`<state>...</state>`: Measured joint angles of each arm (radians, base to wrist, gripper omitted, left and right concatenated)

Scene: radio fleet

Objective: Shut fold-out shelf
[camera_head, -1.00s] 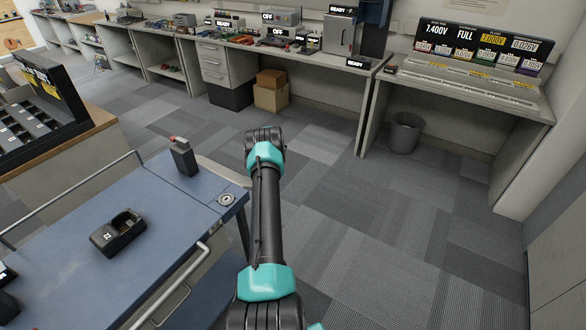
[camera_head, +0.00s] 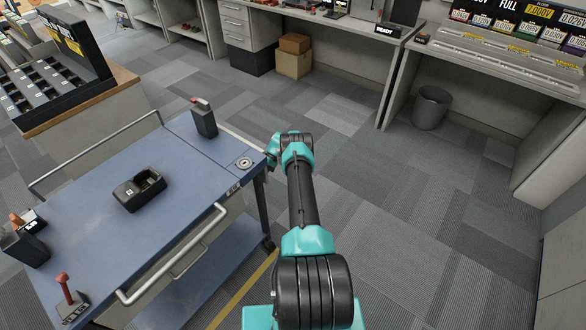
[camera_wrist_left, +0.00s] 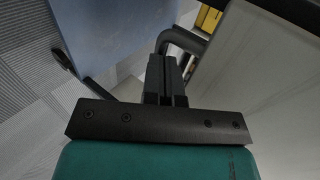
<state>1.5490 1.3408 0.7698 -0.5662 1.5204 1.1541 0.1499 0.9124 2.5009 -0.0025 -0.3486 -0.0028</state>
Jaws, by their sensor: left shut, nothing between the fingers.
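The blue cart (camera_head: 100,215) stands at the left in the head view. A blue leaf (camera_head: 222,148), which looks like the fold-out shelf, sits level at its far right end, beyond a thin seam. One of my arms reaches up the middle, its far end close beside the leaf's right edge; fingers there are hidden. In the left wrist view my left gripper (camera_wrist_left: 166,70) is shut and empty. A blue panel (camera_wrist_left: 115,30) lies ahead to its left and a dark bent bar (camera_wrist_left: 180,40) just ahead; contact cannot be told. My right gripper is not seen.
A black handheld device (camera_head: 204,119) stands on the leaf, near a round metal fitting (camera_head: 245,163). A black charger (camera_head: 139,190) sits on the cart top. A metal handle (camera_head: 180,255) runs along the near side. Carpeted floor to the right is clear up to a bin (camera_head: 431,107).

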